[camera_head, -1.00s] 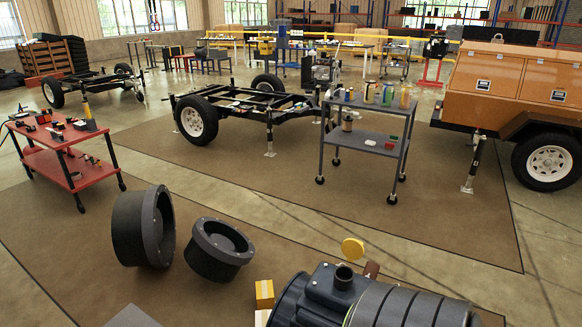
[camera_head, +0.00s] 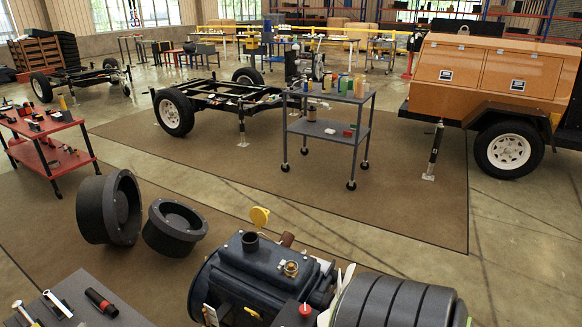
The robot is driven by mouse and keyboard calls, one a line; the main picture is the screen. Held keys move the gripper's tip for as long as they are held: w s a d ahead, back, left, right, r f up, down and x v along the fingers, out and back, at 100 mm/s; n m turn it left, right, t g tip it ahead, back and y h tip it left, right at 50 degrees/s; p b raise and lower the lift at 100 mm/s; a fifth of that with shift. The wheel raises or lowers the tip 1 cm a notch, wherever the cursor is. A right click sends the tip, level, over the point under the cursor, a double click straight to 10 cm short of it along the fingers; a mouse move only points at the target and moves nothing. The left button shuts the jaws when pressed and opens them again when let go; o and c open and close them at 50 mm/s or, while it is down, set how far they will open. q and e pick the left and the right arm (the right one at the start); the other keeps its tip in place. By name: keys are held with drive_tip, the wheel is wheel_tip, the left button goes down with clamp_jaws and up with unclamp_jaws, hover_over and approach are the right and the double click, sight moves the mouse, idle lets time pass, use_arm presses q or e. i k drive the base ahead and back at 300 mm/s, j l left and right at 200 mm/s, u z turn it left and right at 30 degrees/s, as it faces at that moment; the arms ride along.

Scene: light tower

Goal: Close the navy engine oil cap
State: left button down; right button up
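A navy engine (camera_head: 265,272) stands at the bottom centre, its lower part cut off by the picture edge. A short dark filler neck (camera_head: 250,243) rises from its top with its mouth uncovered. A round yellow cap (camera_head: 260,217) is tilted up just behind the neck, so it stands open; its hinge is not clear. A brass-coloured fitting (camera_head: 290,268) sits on the engine top, right of the neck. A red knob (camera_head: 305,309) shows near the front. Neither of my grippers is in view.
A ribbed dark cylinder (camera_head: 398,304) adjoins the engine at right. A grey tabletop (camera_head: 75,279) with tools is at bottom left. Two big black round parts (camera_head: 97,210) (camera_head: 165,237) lie behind.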

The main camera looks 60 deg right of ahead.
sight(258, 216)
drive_tip(key=k+l+u, duration=0.1)
drive_tip(key=k+l, duration=0.25)
drive_tip(key=l, duration=0.2)
drive_tip(key=k+l, duration=0.35)
drive_tip(key=l, duration=0.15)
drive_tip(key=k+l+u, duration=0.15)
drive_tip(key=k+l, duration=0.25)
drive_tip(key=l, duration=0.1)
